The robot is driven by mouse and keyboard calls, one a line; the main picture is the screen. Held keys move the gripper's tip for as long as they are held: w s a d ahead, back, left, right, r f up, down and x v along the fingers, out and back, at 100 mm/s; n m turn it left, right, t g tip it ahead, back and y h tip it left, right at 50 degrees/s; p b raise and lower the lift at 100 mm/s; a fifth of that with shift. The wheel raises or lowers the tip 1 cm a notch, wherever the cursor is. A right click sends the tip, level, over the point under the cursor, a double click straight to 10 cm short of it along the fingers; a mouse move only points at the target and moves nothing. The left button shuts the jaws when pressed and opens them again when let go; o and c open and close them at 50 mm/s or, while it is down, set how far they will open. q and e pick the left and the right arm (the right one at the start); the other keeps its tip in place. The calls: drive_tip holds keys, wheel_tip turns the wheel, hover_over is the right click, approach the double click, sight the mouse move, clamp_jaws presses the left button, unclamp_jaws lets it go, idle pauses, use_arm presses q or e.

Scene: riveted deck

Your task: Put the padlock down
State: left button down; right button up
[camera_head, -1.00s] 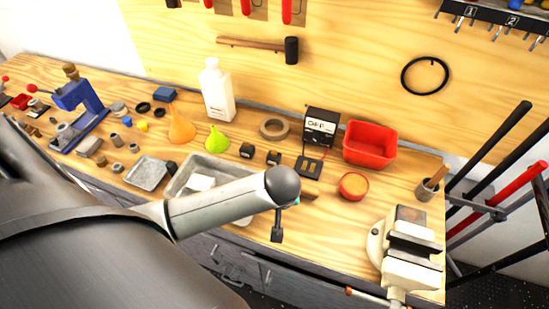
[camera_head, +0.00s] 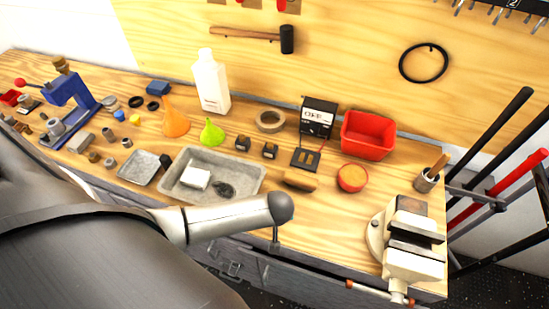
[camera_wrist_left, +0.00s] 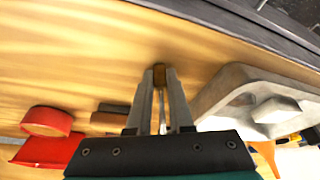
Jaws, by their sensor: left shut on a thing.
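The padlock (camera_wrist_left: 159,75) shows in the left wrist view as a small brown body at the fingertips, with a thin grey shackle running back between the fingers. My left gripper (camera_wrist_left: 160,97) is shut on it. Bare bench wood lies behind the padlock, with the grey tray to its right. In the head view my left gripper (camera_head: 275,238) points down near the front edge of the bench, right of the tray. The padlock is too small and dark to make out there. My right gripper is not in view.
The grey tray (camera_head: 254,178) holds a white block (camera_head: 196,178) and a dark item (camera_head: 224,189). A brown-handled item (camera_head: 299,180), red tub (camera_head: 352,177), red bin (camera_head: 368,135) and vise (camera_head: 410,245) stand to the right. Bare wood (camera_head: 325,220) lies before the vise.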

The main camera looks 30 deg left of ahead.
use_arm(q)
drive_tip(key=shift+f, duration=0.2)
drive_tip(key=c, duration=0.8)
unclamp_jaws()
drive_tip(key=shift+r, duration=0.1)
drive_tip(key=shift+s+r, duration=0.1)
drive_tip(key=shift+r, duration=0.3)
drive_tip(key=p+v, duration=0.2)
drive_tip(key=v, duration=0.9)
drive_tip(key=shift+s+d+r+p, duration=0.1)
drive_tip(key=shift+r+p, duration=0.1)
drive_tip(key=shift+p, duration=0.2)
